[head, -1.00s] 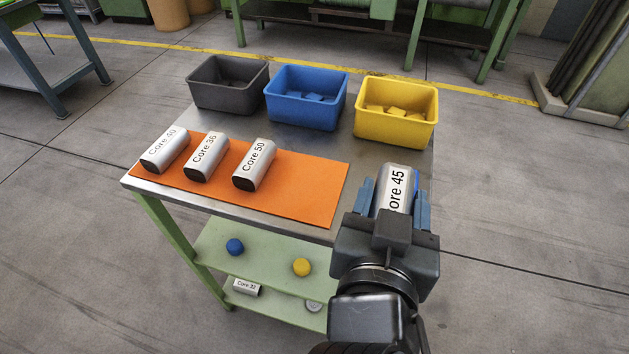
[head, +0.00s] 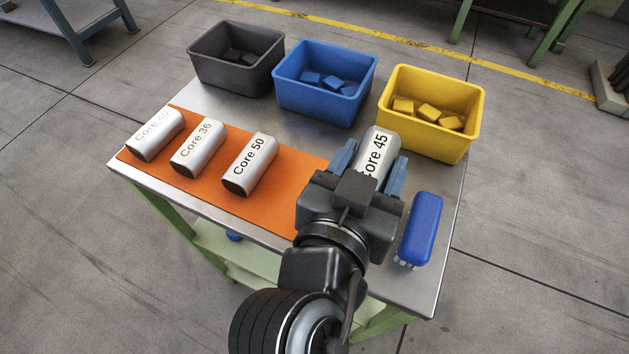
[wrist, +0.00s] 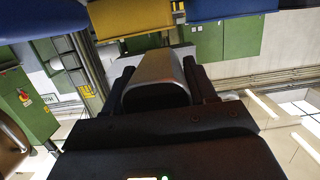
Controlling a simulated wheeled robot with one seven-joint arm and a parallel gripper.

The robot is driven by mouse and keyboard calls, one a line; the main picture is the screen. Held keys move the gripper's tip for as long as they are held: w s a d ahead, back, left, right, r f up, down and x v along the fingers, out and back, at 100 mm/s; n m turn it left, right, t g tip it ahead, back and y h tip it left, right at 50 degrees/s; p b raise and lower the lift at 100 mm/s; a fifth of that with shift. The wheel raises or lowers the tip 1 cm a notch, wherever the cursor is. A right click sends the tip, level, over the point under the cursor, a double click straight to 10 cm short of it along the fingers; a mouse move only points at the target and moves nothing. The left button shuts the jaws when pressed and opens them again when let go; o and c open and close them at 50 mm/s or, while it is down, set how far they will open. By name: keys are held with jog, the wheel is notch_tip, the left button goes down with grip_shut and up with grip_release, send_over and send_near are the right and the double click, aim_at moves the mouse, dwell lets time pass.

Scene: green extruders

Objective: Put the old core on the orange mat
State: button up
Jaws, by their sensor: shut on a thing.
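My gripper (head: 368,168) is shut on a silver core labelled Core 45 (head: 377,152). In the wrist view the core's end (wrist: 157,82) shows between the fingers. Three more silver cores lie in a row on the mat: one that seems to read Core 40 (head: 156,135), Core 36 (head: 199,147) and Core 50 (head: 249,165). The mat's right edge is hidden behind my gripper and arm.
Along the table's back stand a dark grey bin (head: 232,73), a blue bin (head: 320,100) and a yellow bin (head: 425,137), each with blocks inside. A blue brush (head: 421,228) lies at the table's right side. A bare mat strip shows between Core 50 and my gripper.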

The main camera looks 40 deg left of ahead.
jog(key=s+a+f, duration=0.1)
jog(key=a, duration=0.1)
jog(key=a+f, duration=0.2)
jog(key=s+a+f, duration=0.1)
jog(key=a, duration=0.1)
jog(key=shift+s+a+f, duration=0.2)
jog(key=shift+s+a, duration=0.1)
jog(key=shift+a, duration=0.05)
jog(key=shift+f, duration=1.95)
jog(key=o, duration=1.4)
jog(key=shift+f, duration=0.15)
jog(key=shift+c, duration=0.2)
jog(key=shift+r, duration=0.25)
jog(key=b+v, duration=0.1)
jog(key=v, duration=1.1)
jog(key=shift+b, duration=0.3)
